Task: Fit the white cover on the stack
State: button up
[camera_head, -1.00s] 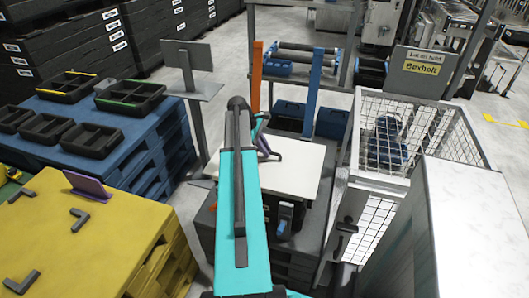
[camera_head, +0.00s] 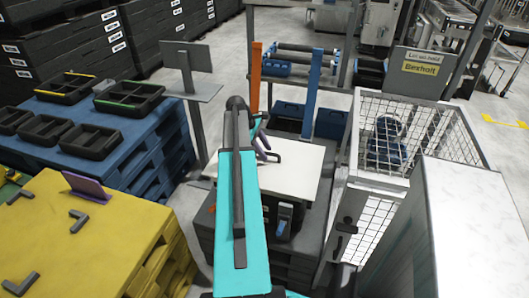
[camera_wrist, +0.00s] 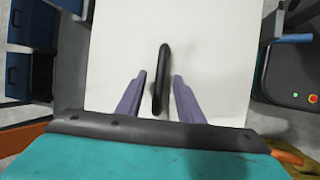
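The white cover (camera_head: 297,178) is a flat square board with a black bar handle on top. It appears to lie on the dark stack (camera_head: 250,212), which has a blue latch on its front. My arm hides the cover's left part, so I cannot tell whether every edge is seated. My gripper (camera_head: 266,147) is over the cover. In the wrist view its two purple fingers (camera_wrist: 158,76) are apart, one on each side of the handle (camera_wrist: 162,60). Gaps show between both fingers and the handle. The cover (camera_wrist: 225,60) fills the middle of that view.
An orange post (camera_head: 255,75) and a blue post (camera_head: 312,95) rise behind the stack. A wire cage (camera_head: 425,125) stands close on the right. A yellow pallet (camera_head: 95,245) and a blue pallet with black trays (camera_head: 150,140) are on the left.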

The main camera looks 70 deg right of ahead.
jog(key=b+v, duration=0.1)
jog(key=v, duration=1.2)
jog(key=shift+r, duration=0.2)
